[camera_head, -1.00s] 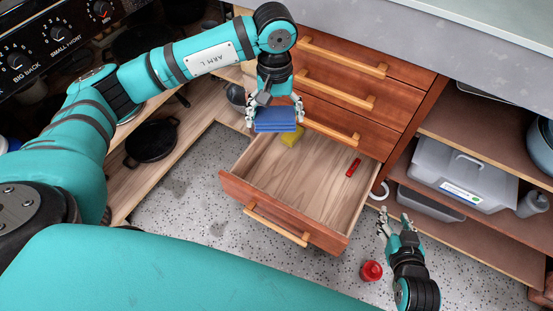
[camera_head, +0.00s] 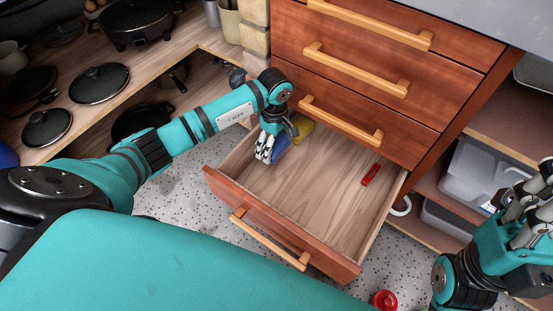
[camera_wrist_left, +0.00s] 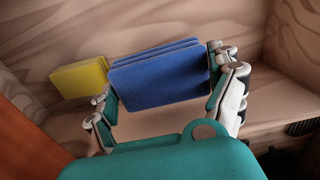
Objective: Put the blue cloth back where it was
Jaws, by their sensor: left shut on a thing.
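The blue cloth (camera_head: 282,150) is folded in layers. My left gripper (camera_head: 270,146) is shut on it, inside the left part of the open drawer (camera_head: 318,200). In the left wrist view the cloth (camera_wrist_left: 160,80) sits between the two fingers (camera_wrist_left: 160,72), low in the drawer. I cannot tell whether it touches the drawer floor. A yellow folded cloth or sponge (camera_head: 302,130) lies at the drawer's back left; it also shows left of the blue cloth in the left wrist view (camera_wrist_left: 80,79). My right gripper (camera_head: 528,208) is at the right edge, away from the drawer; its jaw opening is unclear.
A red item (camera_head: 371,174) lies in the right of the drawer, whose middle is bare. Shut drawers with wooden handles (camera_head: 340,121) stand above. A red object (camera_head: 384,299) is on the floor. Shelves with pans (camera_head: 99,83) are left; a clear bin (camera_head: 482,172) is right.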

